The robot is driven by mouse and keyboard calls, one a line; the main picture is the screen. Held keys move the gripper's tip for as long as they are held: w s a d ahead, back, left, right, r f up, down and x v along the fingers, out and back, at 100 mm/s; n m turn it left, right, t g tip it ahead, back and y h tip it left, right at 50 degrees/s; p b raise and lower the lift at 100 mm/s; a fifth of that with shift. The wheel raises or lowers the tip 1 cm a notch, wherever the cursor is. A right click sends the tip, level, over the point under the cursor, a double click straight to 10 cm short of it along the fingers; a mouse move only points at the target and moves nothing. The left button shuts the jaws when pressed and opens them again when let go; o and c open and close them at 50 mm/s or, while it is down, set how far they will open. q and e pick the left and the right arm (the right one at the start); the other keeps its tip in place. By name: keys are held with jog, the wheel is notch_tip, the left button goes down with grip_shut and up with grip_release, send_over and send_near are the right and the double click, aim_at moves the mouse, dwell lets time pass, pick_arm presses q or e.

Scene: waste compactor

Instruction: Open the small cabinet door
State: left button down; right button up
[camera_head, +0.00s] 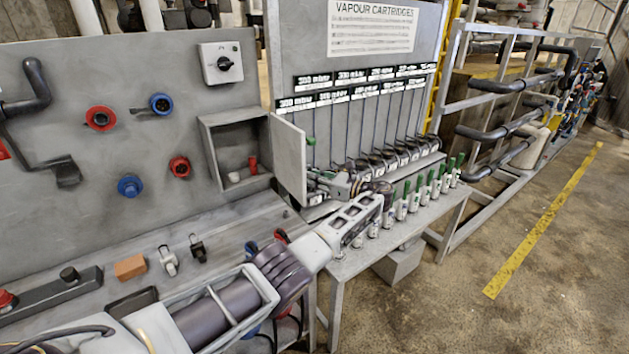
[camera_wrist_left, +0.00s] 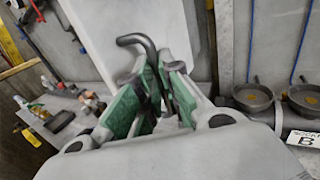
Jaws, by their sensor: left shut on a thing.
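The small grey cabinet (camera_head: 228,135) is fixed to the wall panel. Its door (camera_head: 288,160) is hinged on the right side and stands swung wide open, out from the panel. A red cup-like thing (camera_head: 253,165) and a pale one (camera_head: 234,177) sit inside the cabinet. My left gripper (camera_head: 322,184) is at the lower outer side of the door. In the left wrist view, my left gripper (camera_wrist_left: 156,78), with green pads, is shut on the dark bent door handle (camera_wrist_left: 138,42), in front of the pale door (camera_wrist_left: 105,25). My right gripper is out of view.
A rack of vapour cartridges (camera_head: 372,165) stands right of the door, with several green-topped bottles (camera_head: 420,190) on a bench in front. A workbench (camera_head: 215,235) with small parts runs below the cabinet. Open floor (camera_head: 450,270) lies to the right.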

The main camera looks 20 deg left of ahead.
pick_arm(q)
jog(key=shift+a+r, duration=0.25)
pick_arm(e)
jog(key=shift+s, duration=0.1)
pick_arm(q)
jog(key=c, duration=1.7)
grip_release()
jog(key=shift+a, duration=0.15)
jog(key=shift+o, duration=0.7)
jog(key=shift+a+f, duration=0.1)
jog(key=shift+f, duration=0.1)
jog(key=shift+d, duration=0.25)
jog(key=d, duration=0.7)
jog(key=shift+s+d, duration=0.15)
jog(key=shift+s, duration=0.3)
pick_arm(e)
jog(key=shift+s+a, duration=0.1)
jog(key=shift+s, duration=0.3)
